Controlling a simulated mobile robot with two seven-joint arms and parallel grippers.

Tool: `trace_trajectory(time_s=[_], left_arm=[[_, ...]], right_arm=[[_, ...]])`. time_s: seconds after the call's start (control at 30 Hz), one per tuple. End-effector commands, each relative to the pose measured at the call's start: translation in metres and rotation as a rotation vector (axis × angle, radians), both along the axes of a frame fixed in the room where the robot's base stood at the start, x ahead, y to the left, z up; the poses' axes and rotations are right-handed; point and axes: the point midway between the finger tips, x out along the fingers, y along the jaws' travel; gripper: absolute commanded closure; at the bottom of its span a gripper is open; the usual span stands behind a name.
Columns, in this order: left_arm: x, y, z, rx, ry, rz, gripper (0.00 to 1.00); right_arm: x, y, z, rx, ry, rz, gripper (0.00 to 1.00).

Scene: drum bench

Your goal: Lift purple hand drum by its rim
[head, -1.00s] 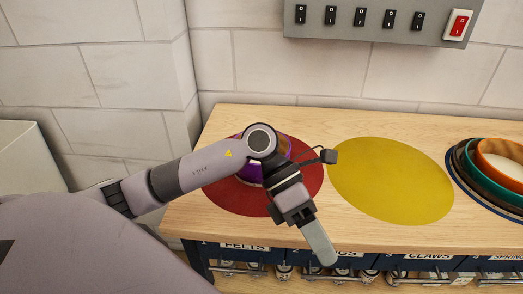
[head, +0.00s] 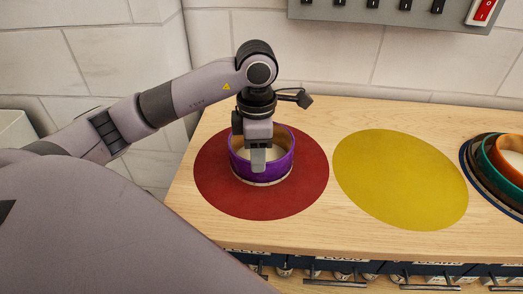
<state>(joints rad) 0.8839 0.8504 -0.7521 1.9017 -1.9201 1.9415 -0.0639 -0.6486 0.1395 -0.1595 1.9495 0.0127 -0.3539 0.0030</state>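The purple hand drum (head: 283,168) stands on the red round mat (head: 305,195) at the left of the wooden bench. It has a purple side, a pale inside and a light band at its foot. My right gripper is out of view.
A yellow round mat (head: 400,180) lies bare to the right. Nested green (head: 490,165) and orange (head: 510,140) drums stand at the right edge. A switch panel (head: 390,12) hangs on the wall behind. Labelled drawers line the bench front.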

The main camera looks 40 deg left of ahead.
Motion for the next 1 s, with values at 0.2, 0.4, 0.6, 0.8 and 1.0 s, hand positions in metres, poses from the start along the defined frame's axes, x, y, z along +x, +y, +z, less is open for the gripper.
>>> trace_trajectory(time_s=[0.2, 0.4, 0.6, 0.8, 1.0], left_arm=[[0.001, -0.011, -0.029, -0.002, 0.007, -0.002, 0.63], [0.001, -0.011, -0.051, -0.001, 0.003, -0.001, 0.63], [0.002, -0.011, -0.052, -0.001, 0.001, -0.001, 0.63], [0.002, -0.011, -0.052, -0.001, 0.001, -0.001, 1.0], [0.002, -0.01, -0.051, -0.001, -0.001, -0.001, 1.0]], right_arm=[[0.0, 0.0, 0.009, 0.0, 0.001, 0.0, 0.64], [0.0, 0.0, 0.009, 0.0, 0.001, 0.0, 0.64], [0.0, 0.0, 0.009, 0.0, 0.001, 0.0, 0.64], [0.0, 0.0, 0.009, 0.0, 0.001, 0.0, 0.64], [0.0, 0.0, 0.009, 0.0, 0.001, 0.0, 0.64]])
